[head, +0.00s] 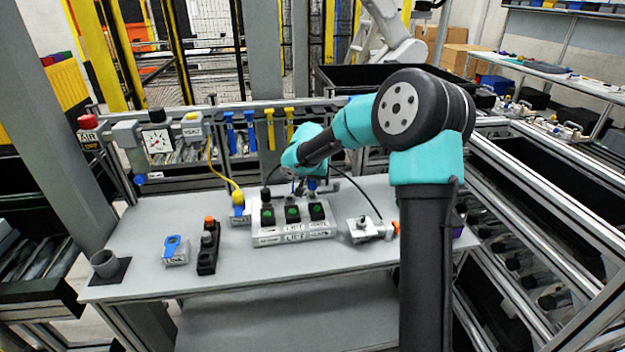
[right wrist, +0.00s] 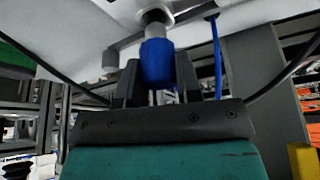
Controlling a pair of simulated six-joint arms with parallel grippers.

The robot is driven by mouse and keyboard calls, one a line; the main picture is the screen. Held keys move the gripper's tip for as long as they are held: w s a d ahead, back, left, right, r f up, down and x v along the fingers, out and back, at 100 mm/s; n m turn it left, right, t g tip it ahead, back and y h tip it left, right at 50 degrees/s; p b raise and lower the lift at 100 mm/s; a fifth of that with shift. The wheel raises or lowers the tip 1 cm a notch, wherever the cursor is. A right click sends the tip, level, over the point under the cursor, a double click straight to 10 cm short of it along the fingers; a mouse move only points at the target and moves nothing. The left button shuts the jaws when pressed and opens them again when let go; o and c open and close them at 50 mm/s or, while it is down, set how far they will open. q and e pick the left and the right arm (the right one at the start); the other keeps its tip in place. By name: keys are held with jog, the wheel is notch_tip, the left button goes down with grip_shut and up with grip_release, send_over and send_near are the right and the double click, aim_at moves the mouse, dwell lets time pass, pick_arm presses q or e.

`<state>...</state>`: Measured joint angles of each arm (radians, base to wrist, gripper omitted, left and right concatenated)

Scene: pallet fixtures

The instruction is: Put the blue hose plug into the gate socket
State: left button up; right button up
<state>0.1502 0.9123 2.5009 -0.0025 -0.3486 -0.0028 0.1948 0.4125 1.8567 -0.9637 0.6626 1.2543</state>
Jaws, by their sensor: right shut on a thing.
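My right gripper (right wrist: 158,88) is shut on the blue hose plug (right wrist: 158,62), with a dark finger on each side of it. The plug's end meets a silver metal collar (right wrist: 154,18) on a pale housing at the top of the right wrist view. I cannot tell how deep the plug sits in it, nor whether this collar is the gate socket. In the head view my right gripper (head: 308,184) is low behind the grey box with green buttons (head: 291,238), and the plug is mostly hidden there. My left gripper is out of view.
A yellow plug (head: 238,196) on a yellow hose stands left of the box. A small silver fixture (head: 364,229) stands right of it. The table's front strip is clear.

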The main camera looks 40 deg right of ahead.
jog(key=shift+f, duration=1.35)
dwell(0.3)
jog(key=o, duration=1)
jog(key=shift+r, duration=0.1)
jog(key=v, duration=1.7)
jog(key=shift+s+r, duration=0.1)
